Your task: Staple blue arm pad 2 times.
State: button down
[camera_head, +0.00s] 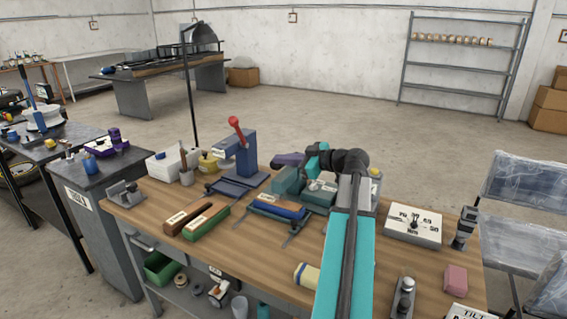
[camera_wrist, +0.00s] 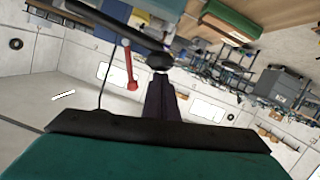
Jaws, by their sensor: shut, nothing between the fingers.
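A bright blue pad (camera_head: 277,206) lies on a dark frame with thin rods at mid-bench; I take it as the blue arm pad. Behind it to the left stands a blue press-like tool (camera_head: 243,158) with a red-knobbed lever (camera_head: 237,130); I cannot tell if it is the stapler. The red lever also shows in the wrist view (camera_wrist: 131,75). My gripper (camera_head: 284,159) is shut and empty, above the bench and right of the blue tool. In the wrist view my gripper (camera_wrist: 160,64) shows its dark fingers together. My arm covers part of the bench.
A brown block (camera_head: 187,218) and a green block (camera_head: 207,224) lie to the left. A gauge box (camera_head: 412,226) and a pink block (camera_head: 456,279) are at right. A white box (camera_head: 165,163) and yellow container (camera_head: 208,162) stand at the back left.

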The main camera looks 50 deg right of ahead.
aim_at(275, 168)
jog(key=shift+s+a+f+b, duration=0.1)
jog(key=shift+a+f+b, duration=0.15)
jog(key=shift+f+b, duration=0.55)
jog(key=shift+s+a+f+b, duration=0.1)
jog(key=shift+a+f+b, duration=0.1)
jog(key=shift+f+b, duration=0.55)
jog(key=shift+a+r, duration=0.1)
jog(key=shift+r, duration=0.05)
jog(key=s+r, duration=0.6)
jog(key=s, duration=0.4)
jog(key=shift+d+r+b, duration=0.35)
jog(key=shift+d, duration=0.05)
jog(key=shift+n, duration=0.3)
